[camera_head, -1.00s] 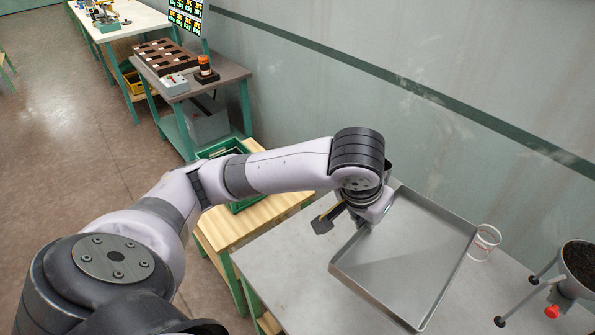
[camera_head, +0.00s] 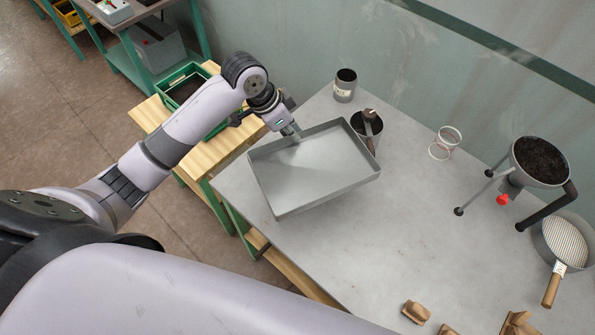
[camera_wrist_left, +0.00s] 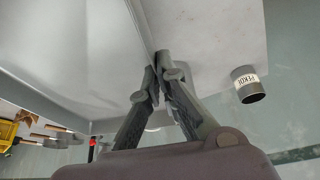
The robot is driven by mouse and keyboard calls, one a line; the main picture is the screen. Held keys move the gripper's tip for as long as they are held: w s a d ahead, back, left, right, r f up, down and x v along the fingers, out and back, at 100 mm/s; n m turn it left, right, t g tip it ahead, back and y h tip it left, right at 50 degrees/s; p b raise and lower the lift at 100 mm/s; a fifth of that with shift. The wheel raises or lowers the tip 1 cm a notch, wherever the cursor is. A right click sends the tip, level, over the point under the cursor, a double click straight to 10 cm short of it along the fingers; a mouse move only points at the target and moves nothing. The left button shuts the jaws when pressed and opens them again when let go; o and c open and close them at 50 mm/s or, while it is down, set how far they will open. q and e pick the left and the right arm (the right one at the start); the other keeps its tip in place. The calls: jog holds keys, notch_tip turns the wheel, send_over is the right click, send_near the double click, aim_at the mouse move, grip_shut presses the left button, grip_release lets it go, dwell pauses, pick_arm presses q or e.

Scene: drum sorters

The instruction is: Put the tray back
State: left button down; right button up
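The tray (camera_head: 325,165) is a shallow grey metal pan with a raised rim, in the head view over the back left part of the grey table. It is empty and looks slightly tilted; I cannot tell whether its underside touches the table. In the left wrist view the fingers (camera_wrist_left: 152,78) close together on the wall of the tray (camera_wrist_left: 70,45). My right gripper is not in view.
A grey can (camera_head: 345,88) and a cup with a scoop (camera_head: 367,130) stand behind the tray. A clear ring-like glass (camera_head: 441,145), a soil-filled funnel on legs (camera_head: 541,160) and a sieve (camera_head: 562,243) stand right. The table's middle (camera_head: 370,235) is clear. A green crate (camera_head: 190,85) sits left.

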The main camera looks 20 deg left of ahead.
pick_arm(q)
notch_tip(320, 180, down, 10)
jog(key=shift+p, duration=0.55)
notch_tip(320, 180, down, 4)
jog(key=shift+f, duration=0.35)
jog(key=shift+f, duration=0.1)
jog(key=shift+f, duration=0.1)
jog(key=c, duration=1.8)
grip_release()
